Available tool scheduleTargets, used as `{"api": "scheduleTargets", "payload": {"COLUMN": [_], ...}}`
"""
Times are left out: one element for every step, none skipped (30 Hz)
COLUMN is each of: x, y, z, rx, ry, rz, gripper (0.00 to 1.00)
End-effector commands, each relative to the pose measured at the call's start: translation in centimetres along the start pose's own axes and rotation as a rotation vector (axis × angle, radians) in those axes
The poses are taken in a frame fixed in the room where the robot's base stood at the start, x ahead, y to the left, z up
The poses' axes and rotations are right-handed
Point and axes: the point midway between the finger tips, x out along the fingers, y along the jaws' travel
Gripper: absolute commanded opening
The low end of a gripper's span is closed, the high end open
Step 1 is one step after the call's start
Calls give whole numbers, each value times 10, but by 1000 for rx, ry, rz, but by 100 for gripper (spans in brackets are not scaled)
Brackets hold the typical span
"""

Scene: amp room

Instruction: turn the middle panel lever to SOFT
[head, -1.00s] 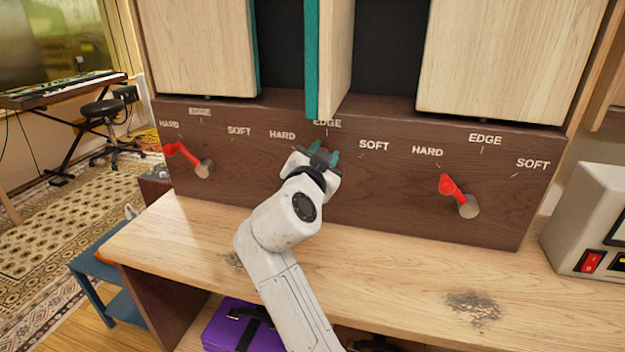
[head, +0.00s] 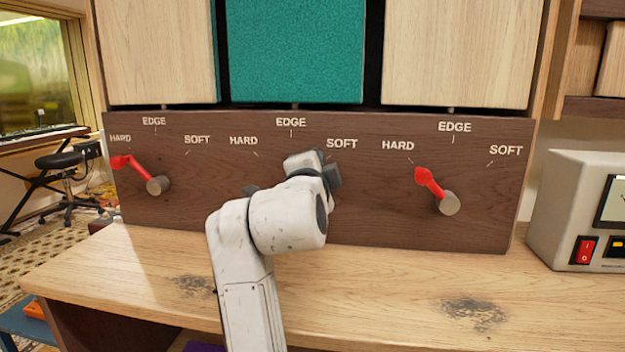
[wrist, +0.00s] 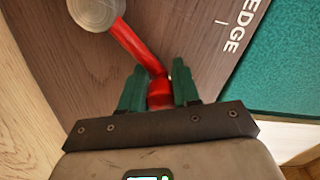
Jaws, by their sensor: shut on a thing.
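The middle lever is hidden behind my wrist in the head view. In the wrist view, the red middle lever (wrist: 139,45) runs from its round grey hub (wrist: 96,8) down to my gripper (wrist: 159,88), whose green fingers are shut around its end. Allowing for the turned wrist view, the lever tilts up and to the right, on the SOFT side of EDGE. In the head view, my gripper (head: 322,163) is just below the middle SOFT label (head: 342,143). The middle panel (head: 296,50) shows its teal face nearly flat to the front.
The left lever (head: 134,164) and right lever (head: 431,182) are red and point toward their HARD labels. Wood-faced panels (head: 157,50) (head: 456,50) flank the teal one. A grey device (head: 572,195) stands at the right. The wooden bench (head: 395,285) in front is mostly clear.

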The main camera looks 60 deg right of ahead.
Motion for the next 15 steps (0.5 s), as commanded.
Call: {"api": "scheduleTargets", "payload": {"x": [-2, -2, -2, -2, -1, -1, -1, -1, -1, -1, -1, -1, -1, -1, -1], "y": [-1, 0, 0, 0, 0, 0, 0, 0, 0, 0, 0, 0, 0, 0, 0], "z": [4, 3, 3, 3, 2, 2, 2, 2, 2, 2, 2, 2, 2, 2, 2], "rx": [17, 24, 31, 36, 39, 43, 45, 47, 48, 49, 49, 49, 49, 49, 49], "ry": [-10, -10, -9, -9, -9, -9, -9, -9, -9, -9, -9, -9, -9, -9, -9], "rz": [-10, -10, -10, -10, -10, -10, -10, -10, -10, -10, -10, -10, -10, -10, -10], "gripper": [0, 0, 0, 0, 0, 0, 0, 0, 0, 0, 0, 0, 0, 0, 0]}}
